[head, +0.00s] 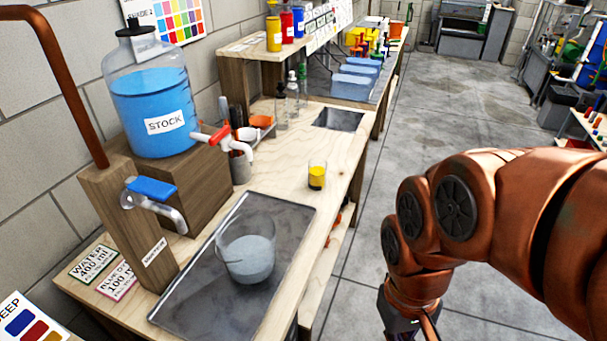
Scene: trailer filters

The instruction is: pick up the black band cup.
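A small clear cup (317,174) with yellow contents stands upright on the wooden bench (290,188), near its right edge. A thin dark band seems to run around it at the level of the yellow, but it is too small to be sure. My gripper (408,334) is at the bottom edge of the head view, mostly cut off, over the floor to the right of the bench. It is well apart from the cup, and its fingers are hidden.
A large clear beaker (247,260) stands in the grey tray (187,307). A blue STOCK jug (152,110) with a red-handled tap (222,138) sits on a wooden block. Bottles and pots stand behind. The bench around the cup is clear.

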